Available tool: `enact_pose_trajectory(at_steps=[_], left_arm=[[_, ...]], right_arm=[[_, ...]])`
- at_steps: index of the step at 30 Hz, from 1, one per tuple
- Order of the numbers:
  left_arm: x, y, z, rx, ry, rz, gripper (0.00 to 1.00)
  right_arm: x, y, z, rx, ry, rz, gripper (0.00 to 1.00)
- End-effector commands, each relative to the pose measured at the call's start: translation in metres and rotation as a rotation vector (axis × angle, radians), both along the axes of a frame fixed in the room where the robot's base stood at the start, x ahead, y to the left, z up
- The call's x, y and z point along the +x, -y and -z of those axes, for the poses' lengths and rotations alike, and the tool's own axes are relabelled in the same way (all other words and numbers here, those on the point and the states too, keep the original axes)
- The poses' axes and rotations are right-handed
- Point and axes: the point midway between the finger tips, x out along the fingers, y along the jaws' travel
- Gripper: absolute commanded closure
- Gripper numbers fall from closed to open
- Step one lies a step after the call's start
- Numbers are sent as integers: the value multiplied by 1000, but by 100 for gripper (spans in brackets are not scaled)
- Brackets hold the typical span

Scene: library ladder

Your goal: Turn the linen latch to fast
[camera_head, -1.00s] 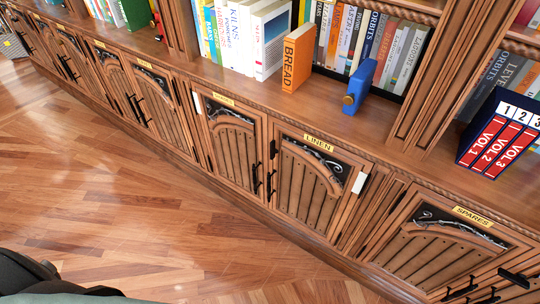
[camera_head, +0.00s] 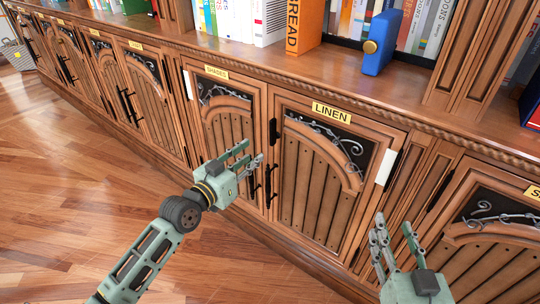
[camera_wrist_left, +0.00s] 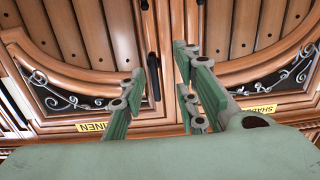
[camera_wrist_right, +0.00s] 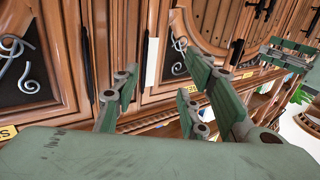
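The LINEN door (camera_head: 318,190) is a closed wooden cabinet door with a brass LINEN label (camera_head: 332,112) above it. A small black upright piece (camera_head: 273,131), perhaps the latch, sits at its upper left edge; a black piece also shows between the doors in the left wrist view (camera_wrist_left: 153,76). Black pull handles (camera_head: 270,186) are below. A white plate (camera_head: 386,167) is at the door's right edge. My left gripper (camera_head: 252,155) is open and empty in front of the SHADES door, left of the black piece. My right gripper (camera_head: 393,226) is open and empty, low and right of the LINEN door.
The SHADES door (camera_head: 228,133) adjoins on the left, another cabinet door (camera_head: 490,240) on the right. The shelf above holds books, an orange BREAD book (camera_head: 306,25) and a blue object with a gold knob (camera_head: 382,43). The floor (camera_head: 75,170) at left is clear.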

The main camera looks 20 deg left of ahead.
Motion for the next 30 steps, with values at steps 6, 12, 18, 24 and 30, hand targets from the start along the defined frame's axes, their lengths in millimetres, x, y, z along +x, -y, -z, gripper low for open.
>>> enact_pose_trajectory(at_steps=[6,12,18,24,30], left_arm=[[1,11,-24,-10,64,33,71],[28,21,-25,-13,64,32,71],[55,30,-24,-12,62,31,71],[68,35,-24,-10,62,32,71],[71,36,-25,-9,61,32,71]], right_arm=[[-9,1,-32,22,89,-3,60],[-10,-3,-58,56,217,-11,60],[-17,-5,-89,98,374,-19,60],[-24,-6,-107,124,465,-25,60],[-25,-6,-111,129,481,-25,60]])
